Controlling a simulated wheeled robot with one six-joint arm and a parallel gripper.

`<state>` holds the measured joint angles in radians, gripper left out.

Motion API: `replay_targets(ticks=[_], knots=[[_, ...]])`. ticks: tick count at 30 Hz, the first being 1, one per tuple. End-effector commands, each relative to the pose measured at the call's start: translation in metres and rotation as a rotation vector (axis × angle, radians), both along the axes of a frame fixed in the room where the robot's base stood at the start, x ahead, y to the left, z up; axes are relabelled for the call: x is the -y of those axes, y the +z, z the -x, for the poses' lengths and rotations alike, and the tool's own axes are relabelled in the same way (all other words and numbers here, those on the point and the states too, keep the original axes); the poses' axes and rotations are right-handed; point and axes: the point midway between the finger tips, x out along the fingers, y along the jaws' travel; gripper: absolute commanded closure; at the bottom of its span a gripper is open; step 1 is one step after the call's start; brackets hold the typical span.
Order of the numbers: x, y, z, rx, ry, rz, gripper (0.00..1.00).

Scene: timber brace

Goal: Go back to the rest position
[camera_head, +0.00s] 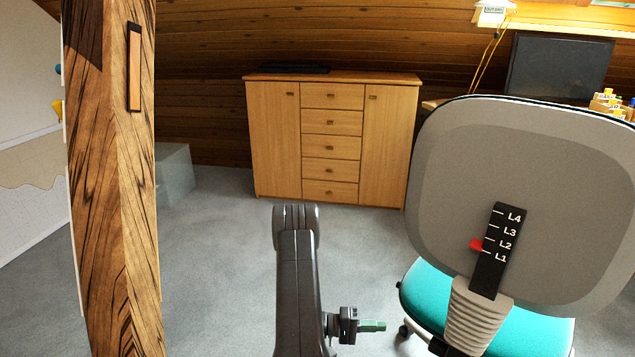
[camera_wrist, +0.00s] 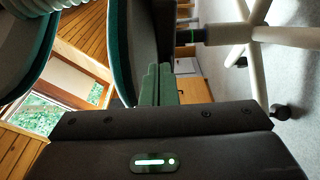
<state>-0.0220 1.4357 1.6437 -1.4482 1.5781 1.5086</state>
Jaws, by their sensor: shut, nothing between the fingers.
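My gripper (camera_head: 372,326) is low in the head view, right of my dark arm, with its green fingers pointing right. In the wrist view its green fingers (camera_wrist: 160,86) are together, with nothing between them. The office chair (camera_head: 535,165) stands to the right of my gripper, its grey backrest facing me. The gripper appears apart from the chair in the head view; the exact gap cannot be told.
A black scale (camera_head: 498,250) marked L1 to L4 is on the chair back, with a red tab (camera_head: 476,245) around L1 and L2. A timber post (camera_head: 115,190) stands at left. A wooden cabinet (camera_head: 280,140) is behind. Carpet (camera_head: 215,260) between post and arm is clear.

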Motion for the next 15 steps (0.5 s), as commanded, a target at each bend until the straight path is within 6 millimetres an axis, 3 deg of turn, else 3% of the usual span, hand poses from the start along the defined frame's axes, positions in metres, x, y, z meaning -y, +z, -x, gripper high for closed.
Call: replay_targets(ticks=[8, 15], knots=[[0.018, -0.001, 0.0, 0.0, -0.004, -0.001, 1.0], [0.057, -0.002, 0.0, 0.001, -0.005, -0.001, 1.0]])
